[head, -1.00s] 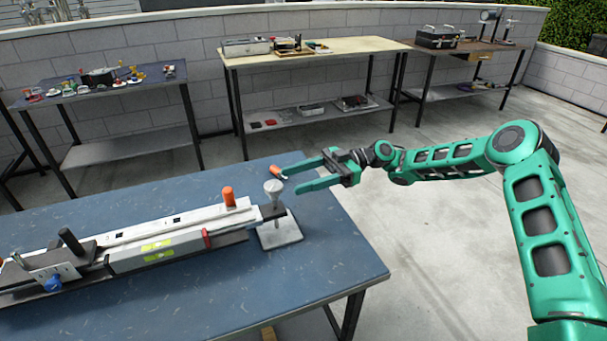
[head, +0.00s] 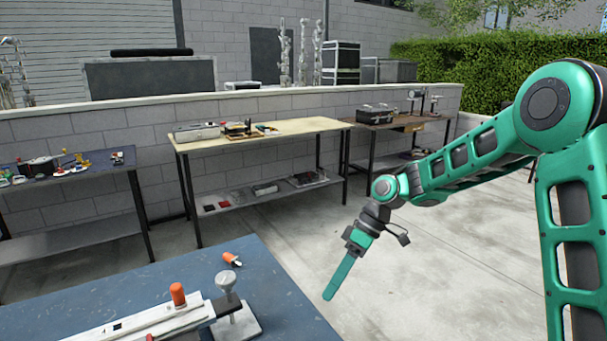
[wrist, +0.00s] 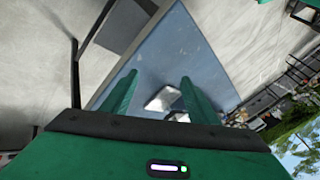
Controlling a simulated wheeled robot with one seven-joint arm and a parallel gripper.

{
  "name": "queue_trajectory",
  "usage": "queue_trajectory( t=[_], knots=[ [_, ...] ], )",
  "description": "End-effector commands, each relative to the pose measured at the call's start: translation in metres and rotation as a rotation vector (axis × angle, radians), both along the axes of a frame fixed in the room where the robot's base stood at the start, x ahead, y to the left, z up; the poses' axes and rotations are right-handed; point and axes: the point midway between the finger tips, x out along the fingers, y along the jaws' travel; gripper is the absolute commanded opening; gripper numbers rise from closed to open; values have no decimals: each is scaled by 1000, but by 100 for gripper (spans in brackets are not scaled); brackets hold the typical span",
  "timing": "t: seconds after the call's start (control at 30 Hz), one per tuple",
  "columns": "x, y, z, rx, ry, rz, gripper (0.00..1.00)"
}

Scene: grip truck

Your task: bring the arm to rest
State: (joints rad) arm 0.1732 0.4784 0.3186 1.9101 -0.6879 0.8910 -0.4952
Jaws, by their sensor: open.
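My gripper (head: 342,279) hangs to the right of the blue table in the head view, its green finger pointing down and left over the concrete floor. The far finger is hidden behind the near one there. In the wrist view my gripper (wrist: 158,95) shows two green fingers apart with nothing held between them. My green arm (head: 470,155) reaches in from the right, bent at the elbow and wrist.
The blue table (head: 283,295) carries a white rail device (head: 150,322), a silver knob on a stand (head: 226,282) and an orange-tipped item (head: 231,259). A yellow-topped bench (head: 290,131) and a dark bench (head: 395,122) stand along the wall. The floor (head: 440,270) at right is open.

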Motion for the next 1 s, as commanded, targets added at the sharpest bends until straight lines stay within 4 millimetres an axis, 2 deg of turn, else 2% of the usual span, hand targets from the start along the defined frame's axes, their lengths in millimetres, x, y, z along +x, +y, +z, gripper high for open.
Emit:
queue_trajectory(
  t=[0.03,0.27,0.47,0.7,0.9,1.0],
  knots=[
    [-4,-19,6,-55,-2,-55,54],
    [-33,-107,25,-287,18,-354,54],
    [-74,-181,47,-444,38,-640,54],
    [-145,-255,69,-572,79,-1002,54],
    [-216,-300,77,-628,134,-1304,54],
    [-249,-315,76,-640,168,-1435,54]
  ],
)
